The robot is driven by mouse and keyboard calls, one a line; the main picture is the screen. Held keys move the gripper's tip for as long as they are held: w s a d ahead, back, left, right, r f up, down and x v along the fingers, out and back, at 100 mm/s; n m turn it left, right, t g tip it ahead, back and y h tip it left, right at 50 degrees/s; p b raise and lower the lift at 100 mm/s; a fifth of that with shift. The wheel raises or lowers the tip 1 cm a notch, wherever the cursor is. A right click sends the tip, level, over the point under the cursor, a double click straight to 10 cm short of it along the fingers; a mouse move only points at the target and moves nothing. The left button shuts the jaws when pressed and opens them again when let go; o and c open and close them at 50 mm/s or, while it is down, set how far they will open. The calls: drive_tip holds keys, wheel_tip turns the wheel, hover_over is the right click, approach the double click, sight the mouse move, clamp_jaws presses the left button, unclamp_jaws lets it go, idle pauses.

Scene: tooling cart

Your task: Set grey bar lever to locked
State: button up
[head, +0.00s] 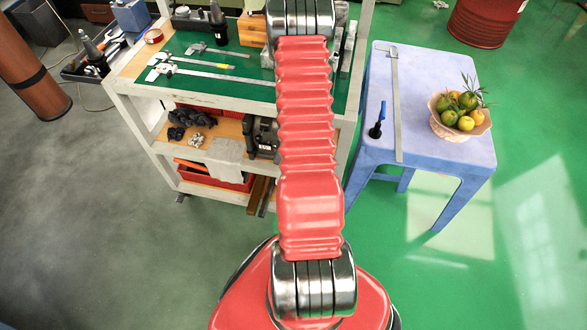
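A small upright lever with a blue handle (383,110) and a black base (376,131) stands on the pale blue stool (372,85), near its left edge. Beside it a long grey bar (396,120), shaped like a caliper, lies along the stool top. I cannot tell which of these, if either, is the grey bar lever, and no locked or unlocked marking is readable. My red arm runs up the middle of the head view and hides part of the cart. My gripper is out of view.
A fruit bowl (448,130) stands at the stool's right. The tooling cart (130,80) on the left holds calipers (215,75) on a green top and bins below. A red drum (485,20) stands at the back right. Green floor (420,270) is clear in front.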

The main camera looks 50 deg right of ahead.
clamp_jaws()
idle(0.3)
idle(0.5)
